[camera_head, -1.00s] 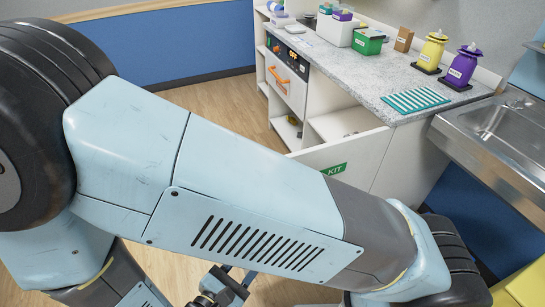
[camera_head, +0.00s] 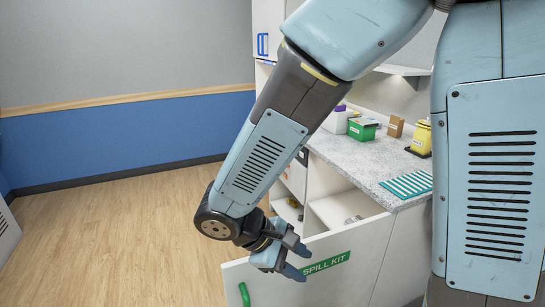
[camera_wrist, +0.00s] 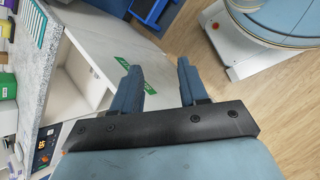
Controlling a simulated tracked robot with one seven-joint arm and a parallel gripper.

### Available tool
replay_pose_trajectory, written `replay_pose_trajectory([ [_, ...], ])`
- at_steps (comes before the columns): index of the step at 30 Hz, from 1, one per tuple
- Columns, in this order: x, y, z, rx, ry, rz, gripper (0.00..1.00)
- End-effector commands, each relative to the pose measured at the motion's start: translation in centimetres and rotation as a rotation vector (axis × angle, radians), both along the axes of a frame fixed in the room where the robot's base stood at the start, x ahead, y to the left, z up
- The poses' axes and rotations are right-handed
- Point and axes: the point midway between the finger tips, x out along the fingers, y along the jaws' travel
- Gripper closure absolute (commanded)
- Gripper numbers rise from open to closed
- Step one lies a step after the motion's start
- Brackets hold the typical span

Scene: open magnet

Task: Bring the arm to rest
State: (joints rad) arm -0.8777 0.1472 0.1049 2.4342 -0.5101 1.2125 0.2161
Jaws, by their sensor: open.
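My gripper (camera_head: 301,261) hangs at the end of my bent arm in the head view, low and near the centre. Its two fingers are apart with nothing between them. In the wrist view my gripper (camera_wrist: 158,68) also shows two blue fingers spread over the pale cabinet front and floor. In the head view the fingers overlap the upper part of the white spill kit panel (camera_head: 370,268), close to its green label; whether they touch it I cannot tell.
The panel stands out from the white cabinet, with a green handle (camera_head: 244,294) at its left. Wooden floor (camera_head: 110,235) at left is clear.

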Motion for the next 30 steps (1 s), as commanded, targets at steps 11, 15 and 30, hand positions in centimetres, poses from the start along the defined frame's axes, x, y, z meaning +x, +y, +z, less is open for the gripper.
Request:
replay_pose_trajectory([
  [11,2.1,-6.0,5.8,0.320,-0.117,-0.338,0.57],
  [15,2.4,-8.2,7.9,0.433,-0.181,-0.447,0.57],
  [30,1.4,-15.7,15.5,0.810,-0.519,-0.771,0.57],
])
